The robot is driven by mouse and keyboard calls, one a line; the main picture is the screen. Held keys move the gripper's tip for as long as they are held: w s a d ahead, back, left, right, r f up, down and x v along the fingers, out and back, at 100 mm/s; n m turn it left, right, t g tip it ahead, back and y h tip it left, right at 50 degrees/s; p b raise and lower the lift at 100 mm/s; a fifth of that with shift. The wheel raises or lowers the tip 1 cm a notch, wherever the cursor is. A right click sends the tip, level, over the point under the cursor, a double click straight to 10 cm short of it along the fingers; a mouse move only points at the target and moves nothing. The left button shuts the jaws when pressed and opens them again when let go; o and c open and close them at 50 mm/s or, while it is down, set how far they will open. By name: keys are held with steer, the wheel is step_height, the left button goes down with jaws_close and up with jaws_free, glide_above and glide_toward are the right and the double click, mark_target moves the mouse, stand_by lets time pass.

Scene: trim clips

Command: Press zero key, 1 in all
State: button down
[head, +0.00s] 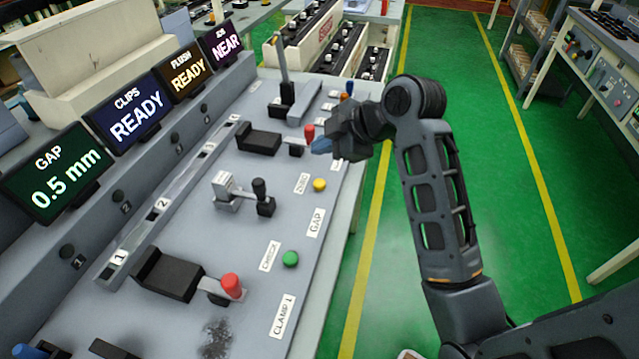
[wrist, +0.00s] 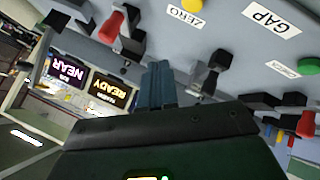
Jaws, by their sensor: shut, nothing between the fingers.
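The zero key is a round yellow button (head: 320,185) beside a white ZERO label (head: 302,183) on the grey panel. My gripper (head: 322,146) has blue fingers, shut and empty, above the panel's right side near a red-tipped lever (head: 309,132). In the head view it is farther up the panel than the yellow button and apart from it. In the wrist view the shut fingers (wrist: 157,72) point toward the panel.
A green button (head: 290,259) sits by the CHECK label, nearer me. A black-knobbed lever (head: 262,195) and a red-knobbed clamp (head: 231,286) stand up from the panel. Displays read GAP 0.5 mm (head: 57,174), CLIPS READY, FLUSH READY and NEAR. Green floor lies open at right.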

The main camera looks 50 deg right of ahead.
mark_target(323, 185)
step_height(323, 185, down, 6)
steer(key=b, duration=0.4)
steer(key=shift+f, duration=0.25)
stand_by(1.6)
steer(key=shift+f+b, duration=0.4)
steer(key=shift+f+b, duration=0.3)
steer(key=shift+f, duration=0.2)
stand_by(0.6)
stand_by(0.4)
steer(key=shift+r+p, duration=0.9)
steer(key=shift+r, duration=0.05)
step_height(323, 185, up, 5)
steer(key=p, duration=0.4)
steer(key=shift+p, duration=0.3)
